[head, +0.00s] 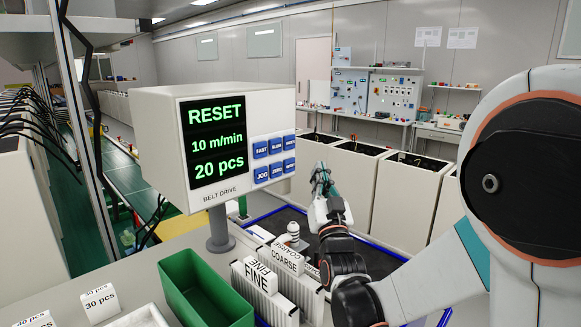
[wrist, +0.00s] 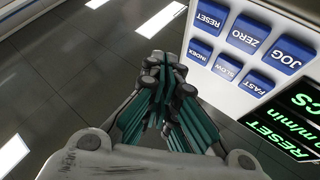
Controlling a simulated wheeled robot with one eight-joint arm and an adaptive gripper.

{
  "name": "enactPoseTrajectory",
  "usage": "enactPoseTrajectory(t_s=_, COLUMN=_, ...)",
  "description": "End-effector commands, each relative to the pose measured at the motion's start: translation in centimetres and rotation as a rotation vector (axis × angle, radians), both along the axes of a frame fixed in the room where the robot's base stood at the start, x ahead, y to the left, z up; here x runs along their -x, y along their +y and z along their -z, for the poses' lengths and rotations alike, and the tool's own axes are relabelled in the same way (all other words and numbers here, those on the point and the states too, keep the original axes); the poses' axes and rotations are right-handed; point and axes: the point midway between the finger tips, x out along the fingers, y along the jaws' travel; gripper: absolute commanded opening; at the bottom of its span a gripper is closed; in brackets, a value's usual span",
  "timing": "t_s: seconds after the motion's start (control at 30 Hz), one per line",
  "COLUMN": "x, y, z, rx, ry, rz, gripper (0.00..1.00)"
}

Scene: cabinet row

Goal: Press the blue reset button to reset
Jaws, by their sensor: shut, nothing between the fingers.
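The blue RESET button (head: 289,166) is at the lower right of the key block on the white BELT DRIVE box (head: 157,150). In the wrist view the RESET button (wrist: 209,20) appears upside down at the panel's upper left corner. The screen (head: 216,140) reads RESET, 10 m/min, 20 pcs. My gripper (head: 321,172) is shut and empty, to the right of the buttons in the head view. In the wrist view my gripper (wrist: 168,62) has its tips beside the panel edge, below the RESET button in the picture. The tips appear apart from the button.
Other blue buttons, such as JOG (wrist: 290,54) and ZERO (wrist: 249,34), sit close to RESET. Below the box stand a green bin (head: 205,290) and white FINE and COARSE blocks (head: 285,258). White cabinets (head: 375,190) line the back right.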

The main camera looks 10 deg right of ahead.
Motion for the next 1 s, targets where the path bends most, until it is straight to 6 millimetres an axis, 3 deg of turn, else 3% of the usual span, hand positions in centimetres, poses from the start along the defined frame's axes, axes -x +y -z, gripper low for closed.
enactPoseTrajectory(t_s=0.43, x=-4.4, y=3.0, z=0.0, rx=-0.001, ry=0.0, rz=0.0, gripper=0.0)
enactPoseTrajectory(t_s=1.0, x=-5.2, y=3.5, z=0.0, rx=0.0, ry=0.001, rz=0.0, gripper=0.0)
